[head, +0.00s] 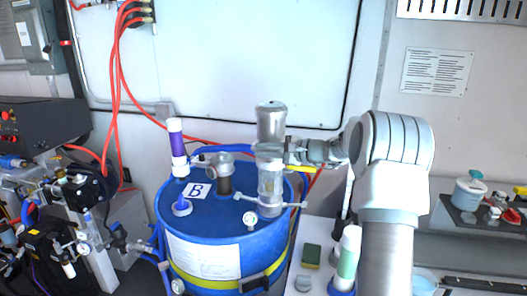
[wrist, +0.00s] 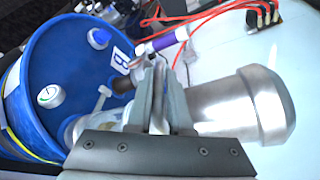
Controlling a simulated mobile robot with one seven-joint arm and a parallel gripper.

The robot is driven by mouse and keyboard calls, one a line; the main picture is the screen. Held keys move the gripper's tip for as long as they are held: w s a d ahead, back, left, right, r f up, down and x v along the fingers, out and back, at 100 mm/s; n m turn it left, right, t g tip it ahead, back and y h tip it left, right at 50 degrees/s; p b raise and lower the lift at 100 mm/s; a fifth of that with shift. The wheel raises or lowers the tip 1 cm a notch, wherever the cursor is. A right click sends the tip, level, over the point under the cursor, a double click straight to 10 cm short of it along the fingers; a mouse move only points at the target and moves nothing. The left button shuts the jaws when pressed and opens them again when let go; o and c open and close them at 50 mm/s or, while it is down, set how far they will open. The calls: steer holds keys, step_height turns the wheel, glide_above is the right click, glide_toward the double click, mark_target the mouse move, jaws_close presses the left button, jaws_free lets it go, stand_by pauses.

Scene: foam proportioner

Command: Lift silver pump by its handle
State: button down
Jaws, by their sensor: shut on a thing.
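The silver pump (head: 271,123) stands upright over the blue drum (head: 215,240) in the head view. Its metal upper cylinder sits above a paler, clear-looking lower section with side arms. In the wrist view its silver cylinder (wrist: 240,105) lies to the right of my fingers. My gripper (head: 287,153) reaches in from the right at the pump's mid-height. In the wrist view my gripper (wrist: 157,100) is shut on the pump at its narrow middle part, which I take for the handle. The fingers hide most of the part held. I cannot tell whether the pump's lower end is clear of the drum.
A grey fitting (head: 224,172) and a purple-and-white tube (head: 177,147) stand on the drum top, left of the pump. Red hoses (head: 115,70) hang at the left. A white-and-green bottle (head: 348,255) stands right of the drum, near my arm. The wall is close behind.

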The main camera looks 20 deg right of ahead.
mark_target(264, 120)
steer(key=shift+f, duration=0.2)
stand_by(0.3)
step_height(264, 120, up, 10)
steer(key=p, duration=0.3)
steer(key=shift+r+p, duration=0.2)
steer(key=shift+p, duration=0.1)
steer(key=c, duration=0.9)
jaws_free()
steer(key=shift+a+f, duration=0.1)
steer(key=shift+f, duration=0.05)
steer(key=shift+o, duration=0.2)
steer(key=b+v, duration=0.3)
steer(key=v, duration=1.4)
steer(key=shift+s+d, duration=0.2)
